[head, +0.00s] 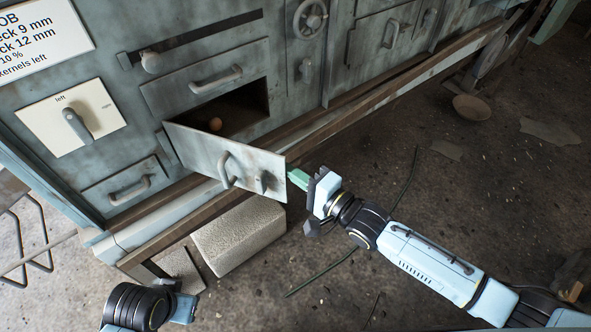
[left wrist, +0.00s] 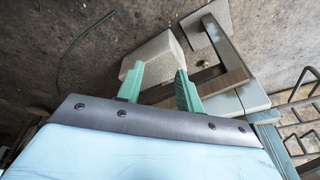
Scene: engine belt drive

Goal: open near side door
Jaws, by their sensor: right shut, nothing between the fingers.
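The door (head: 205,158), a grey-blue metal panel with a bar handle (head: 228,170) and a small latch (head: 264,183), stands swung out from the cabinet. Its left edge is close to the cabinet and its right edge is out over the floor.
A pale block (head: 240,235) lies on the floor below the door and also shows in the left wrist view (left wrist: 158,52). A wooden rail (head: 345,125) runs along the cabinet base. A wire rack (head: 25,245) stands at left.

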